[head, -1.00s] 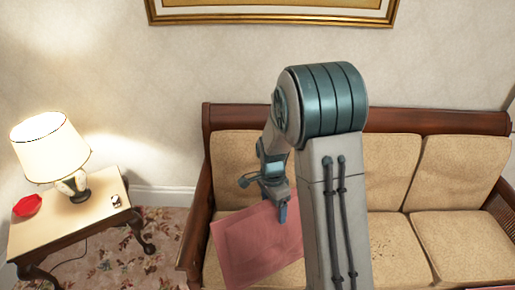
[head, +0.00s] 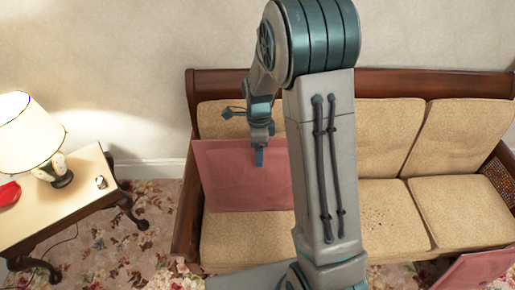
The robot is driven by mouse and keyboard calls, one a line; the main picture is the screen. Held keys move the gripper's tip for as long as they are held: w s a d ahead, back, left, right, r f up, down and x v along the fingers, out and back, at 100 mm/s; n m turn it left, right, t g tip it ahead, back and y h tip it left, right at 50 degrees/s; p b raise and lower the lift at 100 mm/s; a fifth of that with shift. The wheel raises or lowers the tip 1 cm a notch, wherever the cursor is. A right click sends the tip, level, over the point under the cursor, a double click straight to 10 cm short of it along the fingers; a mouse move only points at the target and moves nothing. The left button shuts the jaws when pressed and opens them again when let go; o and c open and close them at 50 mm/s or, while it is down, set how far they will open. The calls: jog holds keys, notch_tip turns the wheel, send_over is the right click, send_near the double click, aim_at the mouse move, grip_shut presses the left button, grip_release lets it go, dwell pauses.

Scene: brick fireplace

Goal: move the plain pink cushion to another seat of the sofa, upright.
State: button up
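The plain pink cushion (head: 225,192) is at the left seat of the sofa (head: 450,84), upright in front of the left backrest. My arm hides its right part. I cannot tell whether its lower edge touches the seat. My gripper (head: 259,158) is at the cushion's top edge, with one finger visible on its front face and the other hidden behind it. It is shut on the cushion. The right seat (head: 460,212) is bare, and the middle seat (head: 392,225) is partly hidden by my arm, with small dark specks on it.
A side table (head: 75,208) with a lit lamp (head: 25,135) and a red dish (head: 8,193) stands left of the sofa. Another pink thing (head: 475,272) shows at the lower right, cut off by the frame. Flowered carpet lies between table and sofa.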

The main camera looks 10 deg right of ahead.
jog(key=w+d+f+g+b, duration=0.1)
jog(key=w+d+f+b, duration=0.1)
jog(key=w+f, duration=0.8)
jog(key=shift+w+d+f+g, duration=0.25)
jog(key=shift+w+g, duration=0.15)
jog(key=shift+w, duration=0.8)
jog(key=shift+w, duration=0.1)
